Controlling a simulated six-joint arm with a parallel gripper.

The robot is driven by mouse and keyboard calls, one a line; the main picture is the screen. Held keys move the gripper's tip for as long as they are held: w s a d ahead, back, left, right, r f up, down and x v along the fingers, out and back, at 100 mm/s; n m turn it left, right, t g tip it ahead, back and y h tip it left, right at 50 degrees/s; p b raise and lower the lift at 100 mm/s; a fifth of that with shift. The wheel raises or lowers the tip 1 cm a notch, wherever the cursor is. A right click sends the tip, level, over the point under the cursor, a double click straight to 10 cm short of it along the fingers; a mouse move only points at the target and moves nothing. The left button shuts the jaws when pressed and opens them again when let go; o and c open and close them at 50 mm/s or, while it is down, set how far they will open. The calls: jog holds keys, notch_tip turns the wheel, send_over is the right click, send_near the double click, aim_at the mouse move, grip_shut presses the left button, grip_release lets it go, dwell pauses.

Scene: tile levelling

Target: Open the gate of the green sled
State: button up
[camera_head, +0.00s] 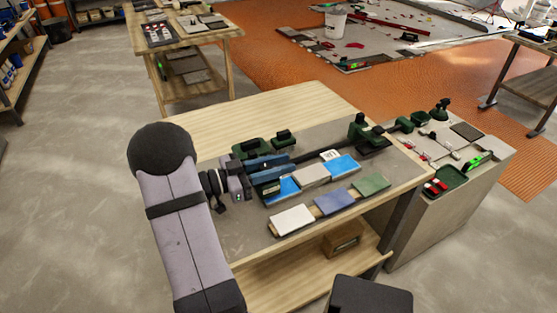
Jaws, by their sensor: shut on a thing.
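My gripper (270,166) reaches in from the left, low over the grey work mat (235,228). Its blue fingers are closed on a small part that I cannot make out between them. A dark green body with black knobs (250,147), which may be the green sled, stands just behind the fingers. Another dark green device (362,130) on a black base stands farther right, at the end of a dark bar (312,160). I cannot tell for certain which is the sled. Its gate is too small or hidden to see whether it is open.
Blue and grey tiles (312,174) lie right in front of the fingers. White (291,220), violet (334,201) and green (371,184) tiles form a nearer row. A side cabinet (440,220) with tools stands at the right. The wooden tabletop (270,113) is clear at the back.

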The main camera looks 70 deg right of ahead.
jog(key=m+g+y, duration=0.1)
jog(key=y, duration=0.1)
jog(key=a+m+g+y, duration=0.1)
jog(key=m+y, duration=0.1)
jog(key=m+g+y, duration=0.1)
jog(key=y, duration=0.1)
jog(key=shift+s+a+m+g+y, duration=0.2)
jog(key=shift+s+m+g+y, duration=0.1)
jog(key=shift+s+m, duration=0.1)
jog(key=shift+y, duration=0.3)
jog(key=o, duration=1)
jog(key=shift+o, duration=0.2)
jog(key=b+v, duration=0.1)
jog(key=v, duration=0.6)
jog(key=shift+w, duration=0.15)
jog(key=shift+a, duration=0.1)
